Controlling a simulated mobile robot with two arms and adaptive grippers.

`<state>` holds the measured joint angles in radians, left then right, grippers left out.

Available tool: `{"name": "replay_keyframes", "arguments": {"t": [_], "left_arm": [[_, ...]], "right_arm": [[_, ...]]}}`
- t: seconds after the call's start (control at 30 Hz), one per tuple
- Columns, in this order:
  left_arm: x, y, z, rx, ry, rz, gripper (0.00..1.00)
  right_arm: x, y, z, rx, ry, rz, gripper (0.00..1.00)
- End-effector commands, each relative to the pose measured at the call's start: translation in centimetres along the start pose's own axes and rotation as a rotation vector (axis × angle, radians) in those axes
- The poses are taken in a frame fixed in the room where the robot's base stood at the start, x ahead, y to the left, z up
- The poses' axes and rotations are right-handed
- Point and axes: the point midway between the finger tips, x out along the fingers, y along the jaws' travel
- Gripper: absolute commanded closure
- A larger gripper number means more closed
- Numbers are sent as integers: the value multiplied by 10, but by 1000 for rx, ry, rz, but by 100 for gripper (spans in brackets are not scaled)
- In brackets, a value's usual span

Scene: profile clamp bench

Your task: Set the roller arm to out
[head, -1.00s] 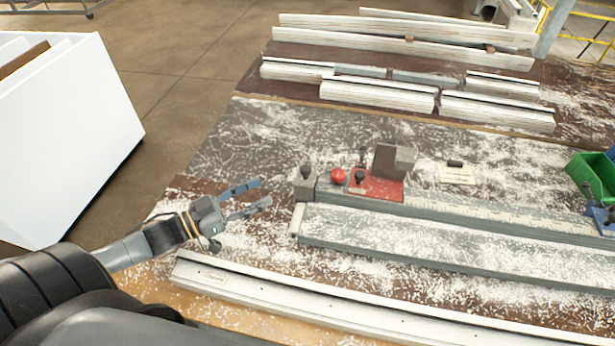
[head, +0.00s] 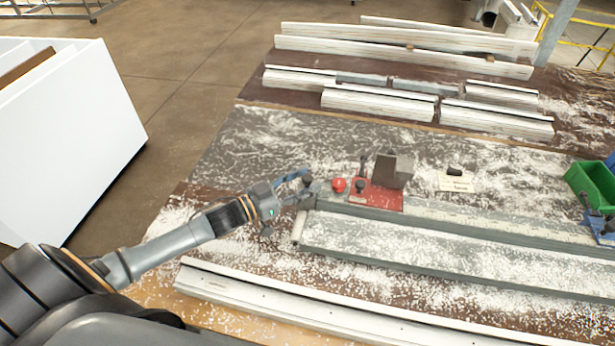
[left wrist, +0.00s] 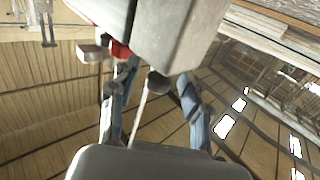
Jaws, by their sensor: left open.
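My left gripper (head: 298,186) is open at the left end of the grey rail, with its blue fingers by the small grey end block there, which it partly hides. The left wrist view shows the open fingers (left wrist: 156,95) with a dark round knob (left wrist: 158,82) and a thin pale rod (left wrist: 146,104) between them. A large grey block (left wrist: 178,35) fills the top of that view. A pale roller-like bar (head: 298,228) stands at the left end of the long grey profile; I cannot tell for certain whether it is the roller arm. My right gripper is out of view.
A red clamp base (head: 376,196) with a dark block and a red knob (head: 339,185) sits just right of the gripper. A white profile (head: 300,300) lies in front. A green bin (head: 590,187) stands at right. More profiles (head: 380,103) lie behind. White chips litter the bench.

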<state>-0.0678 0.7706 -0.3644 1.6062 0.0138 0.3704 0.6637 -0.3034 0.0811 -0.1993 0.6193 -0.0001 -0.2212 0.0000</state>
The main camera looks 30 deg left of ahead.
Motion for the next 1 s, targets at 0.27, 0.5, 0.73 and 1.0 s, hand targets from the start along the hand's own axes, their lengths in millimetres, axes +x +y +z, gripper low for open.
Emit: {"name": "replay_keyframes", "arguments": {"t": [0.27, 0.5, 0.73, 1.0], "left_arm": [[11, 0, 0, 1, -1, 1, 52], [10, 0, 0, 1, -1, 1, 67], [10, 0, 0, 1, 0, 1, 100], [7, -3, 1, 2, -2, 1, 100]], "right_arm": [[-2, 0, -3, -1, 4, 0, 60], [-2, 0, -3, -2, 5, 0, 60], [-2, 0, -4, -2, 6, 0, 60], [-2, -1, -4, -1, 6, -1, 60]]}}
